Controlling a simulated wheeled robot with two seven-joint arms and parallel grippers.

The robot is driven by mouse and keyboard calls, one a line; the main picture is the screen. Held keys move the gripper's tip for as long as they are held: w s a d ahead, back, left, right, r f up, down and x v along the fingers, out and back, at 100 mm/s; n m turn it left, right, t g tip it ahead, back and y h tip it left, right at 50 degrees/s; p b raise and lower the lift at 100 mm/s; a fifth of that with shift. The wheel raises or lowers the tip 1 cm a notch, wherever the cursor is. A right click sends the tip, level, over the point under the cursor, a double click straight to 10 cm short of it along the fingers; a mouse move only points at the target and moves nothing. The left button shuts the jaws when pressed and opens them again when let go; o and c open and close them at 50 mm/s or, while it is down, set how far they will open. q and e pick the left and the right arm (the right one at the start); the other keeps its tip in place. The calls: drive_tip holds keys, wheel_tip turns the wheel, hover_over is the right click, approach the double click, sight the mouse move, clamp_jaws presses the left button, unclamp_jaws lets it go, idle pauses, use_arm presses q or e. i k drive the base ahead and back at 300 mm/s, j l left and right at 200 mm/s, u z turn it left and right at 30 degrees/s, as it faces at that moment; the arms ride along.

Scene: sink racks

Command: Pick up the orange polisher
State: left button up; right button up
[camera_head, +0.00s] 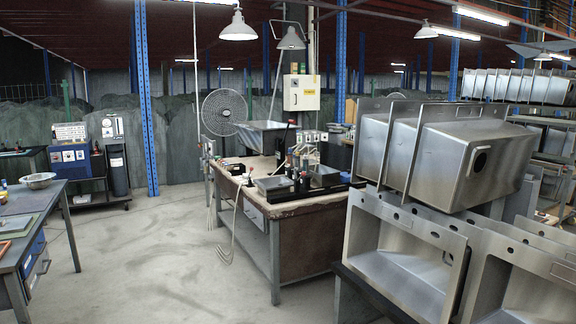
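I cannot make out an orange polisher for certain. A flat item with an orange-red edge (16,226) lies on the workbench at the left picture edge; it is cut off and too small to identify. Neither of my grippers is in view.
The left workbench (33,202) holds a metal bowl (38,180). A central workbench (255,212) carries tools and a metal hopper (262,136). Stacked steel sinks (440,150) fill the right. A fan (223,112) stands behind. The concrete floor (150,255) between the benches is clear.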

sight(290, 167)
drive_tip(key=i+j+u, duration=0.3)
drive_tip(key=i, duration=0.15)
drive_tip(key=i+j+u, duration=0.15)
drive_tip(key=i+u, duration=0.5)
drive_tip(key=i, duration=2.1)
drive_tip(key=i+j+z, duration=0.15)
drive_tip(key=i+z, duration=0.25)
drive_tip(key=i, duration=0.2)
drive_tip(key=i+j+z, duration=0.85)
drive_tip(key=i, duration=0.2)
drive_tip(key=i+j+z, duration=0.25)
drive_tip(key=z, duration=0.15)
drive_tip(key=i+j+z, duration=0.15)
drive_tip(key=j+z, duration=0.3)
drive_tip(key=i+j+z, duration=0.1)
drive_tip(key=j+z, duration=0.3)
drive_tip(key=j, duration=0.2)
drive_tip(key=j+z, duration=0.85)
drive_tip(key=j, duration=0.2)
